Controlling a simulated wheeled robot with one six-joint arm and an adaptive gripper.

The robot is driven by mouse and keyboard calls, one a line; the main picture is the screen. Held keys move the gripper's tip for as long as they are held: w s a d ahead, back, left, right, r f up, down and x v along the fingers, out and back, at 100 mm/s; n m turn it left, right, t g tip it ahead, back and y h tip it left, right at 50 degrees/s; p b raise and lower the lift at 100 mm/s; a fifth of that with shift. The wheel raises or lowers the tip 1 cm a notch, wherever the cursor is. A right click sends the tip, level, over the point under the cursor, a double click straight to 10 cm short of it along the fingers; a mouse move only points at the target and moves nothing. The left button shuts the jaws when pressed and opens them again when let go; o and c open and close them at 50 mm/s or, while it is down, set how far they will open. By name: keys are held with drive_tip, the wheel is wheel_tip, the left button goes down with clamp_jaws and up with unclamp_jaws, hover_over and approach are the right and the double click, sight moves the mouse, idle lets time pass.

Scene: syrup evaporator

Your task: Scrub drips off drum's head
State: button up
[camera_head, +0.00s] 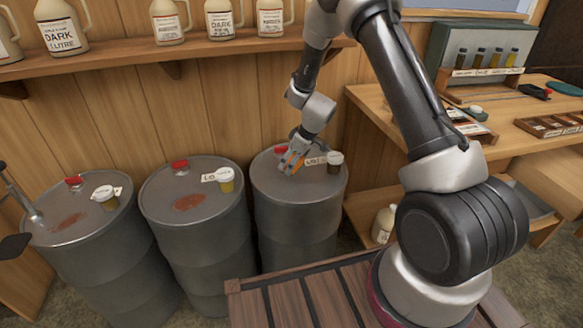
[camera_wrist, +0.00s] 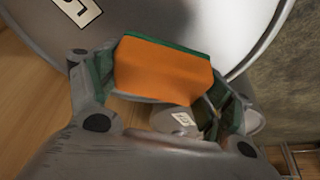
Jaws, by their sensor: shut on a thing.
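Three grey steel drums stand in a row in the head view: a left drum (camera_head: 118,245), a middle drum (camera_head: 205,250) and a right drum (camera_head: 298,230). Rusty-brown drips mark the left head (camera_head: 68,222) and the middle head (camera_head: 188,202). My gripper (camera_head: 291,166) is at the right drum's head, shut on an orange sponge (camera_head: 294,158) with a green side. The sponge (camera_wrist: 160,68) fills the middle of the wrist view, between the fingers, over the drum head (camera_wrist: 225,30). I cannot tell whether it touches the metal. No drips show on the right head; part is hidden.
Similar items sit on the other drums. A shelf (camera_head: 120,59) of jugs is above; a workbench (camera_head: 500,120) is at right.

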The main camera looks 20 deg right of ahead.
drive_tip(key=shift+r, duration=1.85)
drive_tip(key=shift+r, duration=0.1)
